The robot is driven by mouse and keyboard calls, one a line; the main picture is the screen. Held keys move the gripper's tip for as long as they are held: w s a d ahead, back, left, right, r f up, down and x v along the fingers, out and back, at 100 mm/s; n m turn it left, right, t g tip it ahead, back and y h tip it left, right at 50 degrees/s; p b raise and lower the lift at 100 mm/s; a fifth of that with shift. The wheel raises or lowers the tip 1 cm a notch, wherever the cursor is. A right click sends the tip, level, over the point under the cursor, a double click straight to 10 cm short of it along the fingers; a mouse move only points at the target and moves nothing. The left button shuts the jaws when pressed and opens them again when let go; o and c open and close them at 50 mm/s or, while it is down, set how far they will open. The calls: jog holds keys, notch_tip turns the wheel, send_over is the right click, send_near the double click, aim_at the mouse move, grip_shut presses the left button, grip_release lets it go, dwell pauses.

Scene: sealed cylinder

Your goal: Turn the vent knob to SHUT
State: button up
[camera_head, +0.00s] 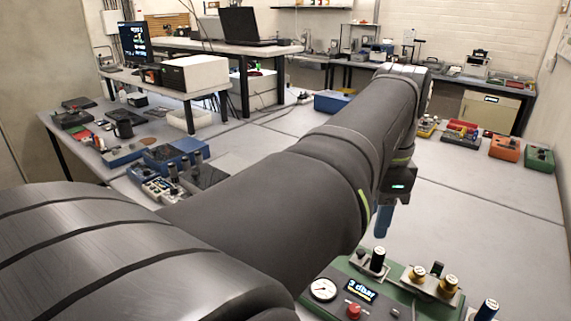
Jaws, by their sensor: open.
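A green instrument box (337,274) stands at the lower right, cut off by the bottom edge. It carries a round white gauge (323,289), a small lit display (360,290) and a red knob (354,311). A black knob with a silver top (377,258) and brass knobs (417,273) (447,284) stand on plates behind. I cannot tell which is the vent knob, or read any SHUT mark. My gripper (382,220) hangs beyond and above the box, apart from its knobs. It is open, mostly hidden by my arm; only a bluish lower part shows.
The grey table is largely clear to the right of my arm. Orange (505,147) and green (539,158) boxes stand at its far right. My arm crosses the middle.

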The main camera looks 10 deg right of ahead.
aim_at(355, 307)
jog(key=f+n, duration=0.2)
jog(key=f, duration=0.6)
jog(key=f+n, duration=0.3)
jog(key=f, duration=0.6)
jog(key=f+n, duration=0.3)
jog(key=f, duration=0.5)
jog(key=shift+s+a+f, duration=0.15)
jog(key=shift+s+f, duration=0.15)
jog(key=shift+c, duration=0.2)
jog(key=c, duration=1)
